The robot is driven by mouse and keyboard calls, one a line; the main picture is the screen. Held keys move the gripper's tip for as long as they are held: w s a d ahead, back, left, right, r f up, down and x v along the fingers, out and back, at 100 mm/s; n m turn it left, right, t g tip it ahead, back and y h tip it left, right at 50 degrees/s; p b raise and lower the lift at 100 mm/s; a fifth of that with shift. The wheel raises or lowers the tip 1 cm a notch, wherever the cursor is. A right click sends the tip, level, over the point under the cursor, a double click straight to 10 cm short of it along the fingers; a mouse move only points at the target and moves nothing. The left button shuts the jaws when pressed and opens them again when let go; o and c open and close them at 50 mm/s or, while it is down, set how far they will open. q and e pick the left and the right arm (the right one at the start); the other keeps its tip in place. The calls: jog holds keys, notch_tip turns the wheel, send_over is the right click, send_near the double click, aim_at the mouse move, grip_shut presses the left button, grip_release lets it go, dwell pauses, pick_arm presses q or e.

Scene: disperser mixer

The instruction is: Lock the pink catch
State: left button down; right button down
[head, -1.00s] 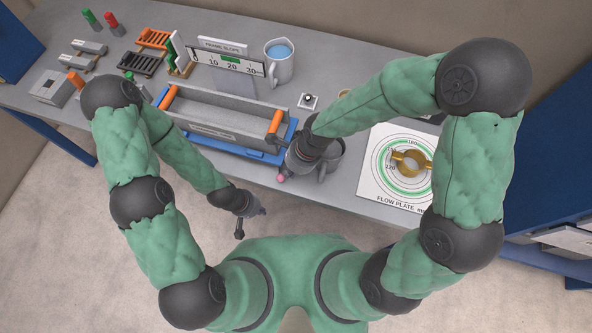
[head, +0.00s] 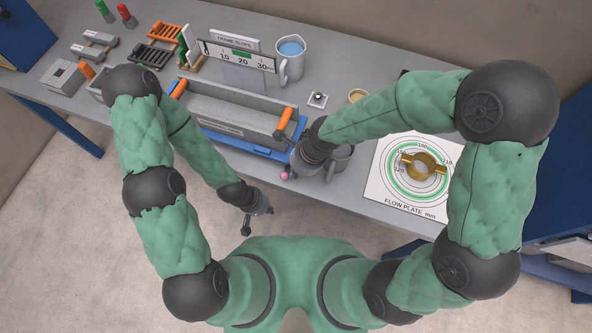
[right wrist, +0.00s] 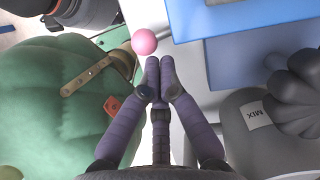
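The pink catch shows as a small pink ball (head: 285,175) at the front edge of the bench, by the right end of the blue base (head: 232,144). In the right wrist view the pink ball (right wrist: 144,42) lies just beyond and left of my right fingertips. My right gripper (right wrist: 160,64) has its purple fingers together, with nothing seen between them. It looks close to the ball; I cannot tell whether it touches. In the head view the right wrist hides its fingers. My left gripper (head: 259,212) hangs in front of the bench, away from the catch; its fingers are unclear.
A grey trough with orange handles (head: 225,108) sits on the blue base. A grey pot (head: 340,160) stands close right of the catch; a grey body marked MIX (right wrist: 256,114) shows in the wrist view. The flow plate (head: 402,206) lies further right.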

jog(key=shift+w, duration=0.1)
jog(key=shift+w+d, duration=0.1)
jog(key=shift+w, duration=0.55)
